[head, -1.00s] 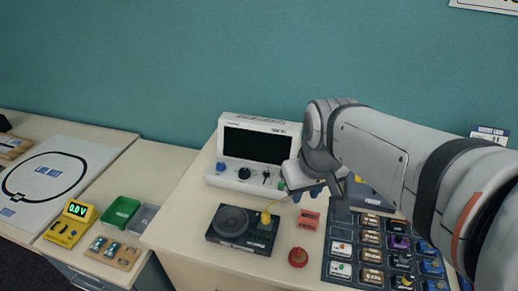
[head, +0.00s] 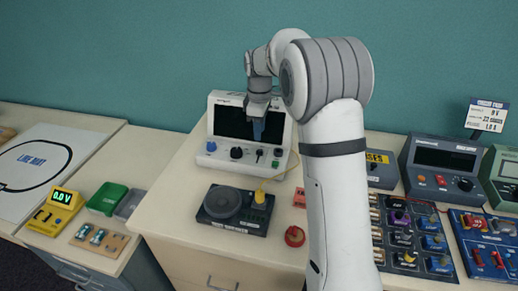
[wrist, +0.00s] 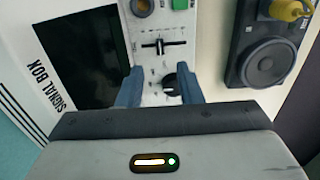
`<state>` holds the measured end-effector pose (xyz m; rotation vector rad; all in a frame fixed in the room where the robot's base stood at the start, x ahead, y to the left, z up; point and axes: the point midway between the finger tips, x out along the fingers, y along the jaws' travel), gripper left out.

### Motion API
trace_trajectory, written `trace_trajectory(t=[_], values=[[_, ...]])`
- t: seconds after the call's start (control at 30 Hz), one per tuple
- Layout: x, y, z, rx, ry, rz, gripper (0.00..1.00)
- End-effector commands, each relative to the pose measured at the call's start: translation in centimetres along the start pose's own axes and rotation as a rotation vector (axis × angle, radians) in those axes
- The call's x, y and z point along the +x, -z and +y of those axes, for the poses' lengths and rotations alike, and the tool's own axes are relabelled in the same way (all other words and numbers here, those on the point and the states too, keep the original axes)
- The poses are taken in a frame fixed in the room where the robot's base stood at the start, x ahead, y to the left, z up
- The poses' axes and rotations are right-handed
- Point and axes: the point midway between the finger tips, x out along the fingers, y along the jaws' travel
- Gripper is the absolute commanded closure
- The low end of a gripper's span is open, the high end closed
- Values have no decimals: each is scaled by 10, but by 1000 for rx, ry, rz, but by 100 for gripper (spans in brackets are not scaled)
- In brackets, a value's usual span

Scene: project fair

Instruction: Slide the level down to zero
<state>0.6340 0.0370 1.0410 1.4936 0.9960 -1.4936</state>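The white signal box (head: 215,153) stands at the back of the table, with a dark screen and a row of controls below it. Its level slider (wrist: 159,45) shows in the wrist view as a dark handle across a slot, near mid-slot. It also shows in the head view (head: 259,155). A black knob (wrist: 170,85) sits beside the slider. My gripper (wrist: 159,88) is open and empty, its blue fingers apart on either side of the knob in the picture. In the head view my gripper (head: 259,136) hangs before the screen. Contact with the panel cannot be told.
A dark speaker unit (head: 211,222) with a yellow plug (head: 259,196) lies in front of the box, its cable running toward the box. A red round button (head: 295,236) is to its right. Module trays (head: 402,263) and grey instruments (head: 441,163) fill the right side.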

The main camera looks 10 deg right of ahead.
Motion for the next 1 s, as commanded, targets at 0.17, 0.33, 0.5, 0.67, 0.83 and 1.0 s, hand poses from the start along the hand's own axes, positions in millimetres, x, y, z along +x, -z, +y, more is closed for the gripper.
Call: trace_trajectory(t=[0.17,0.33,0.5,0.67,0.83,1.0], values=[[20,0,0,-4,5,-2,67],[48,0,0,-2,5,-3,67],[69,0,0,-2,4,-2,67],[77,0,0,-1,1,0,67],[77,0,0,-1,0,0,67],[77,0,0,-1,1,0,76]])
